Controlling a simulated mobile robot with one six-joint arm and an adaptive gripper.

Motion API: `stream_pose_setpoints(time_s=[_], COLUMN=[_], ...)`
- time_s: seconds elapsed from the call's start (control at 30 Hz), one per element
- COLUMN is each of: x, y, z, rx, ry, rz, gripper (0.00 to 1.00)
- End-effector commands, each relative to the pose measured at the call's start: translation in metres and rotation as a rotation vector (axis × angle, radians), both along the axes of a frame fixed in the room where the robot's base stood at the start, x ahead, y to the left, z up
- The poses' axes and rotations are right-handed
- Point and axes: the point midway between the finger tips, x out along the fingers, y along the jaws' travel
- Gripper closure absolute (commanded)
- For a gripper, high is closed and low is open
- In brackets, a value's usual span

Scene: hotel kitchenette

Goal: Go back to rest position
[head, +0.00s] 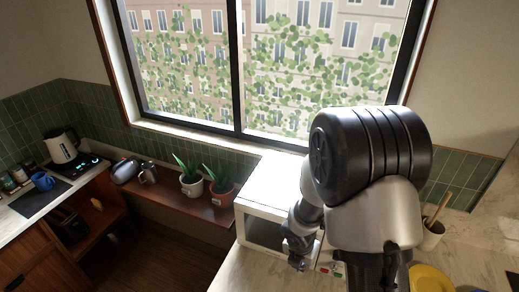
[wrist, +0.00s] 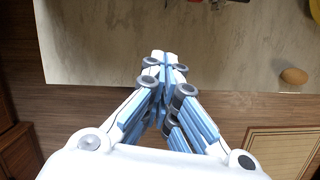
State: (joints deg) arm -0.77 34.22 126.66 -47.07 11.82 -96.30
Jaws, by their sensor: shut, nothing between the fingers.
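My gripper (wrist: 165,60) is shut with nothing in it; its fingertips meet in the wrist view, over the front part of a marble counter (wrist: 95,45). In the head view my arm stands large at the right, and the gripper end (head: 297,258) hangs in front of the white microwave (head: 268,192). The arm hides part of the microwave and the counter behind it.
A brown roundish item (wrist: 293,76) lies near the counter edge. A yellow plate (head: 430,278) and a utensil pot (head: 432,236) stand right of my arm. Two potted plants (head: 192,184) stand on the wooden ledge left of the microwave. A kettle (head: 62,146) stands far left.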

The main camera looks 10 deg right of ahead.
Motion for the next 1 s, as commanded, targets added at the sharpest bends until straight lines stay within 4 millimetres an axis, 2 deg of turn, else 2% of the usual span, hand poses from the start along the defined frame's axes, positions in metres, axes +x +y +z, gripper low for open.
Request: stream_pose_setpoints(time_s=[0.17, 0.27, 0.37, 0.5, 0.63, 0.8, 1.0], x=[0.002, -0.003, -0.016, -0.047, -0.084, -0.137, -0.187], y=[-0.006, -0.013, -0.019, -0.022, -0.018, -0.003, 0.019], z=[0.010, 0.026, 0.044, 0.063, 0.069, 0.063, 0.046], rx=[0.008, 0.032, 0.084, 0.190, 0.320, 0.520, 0.717], ry=[-0.051, -0.121, -0.203, -0.301, -0.364, -0.389, -0.331], rz=[-0.142, -0.364, -0.645, -1.040, -1.396, -1.834, -2.216], gripper=[1.00, 1.00, 1.00, 1.00, 1.00, 1.00, 1.00])
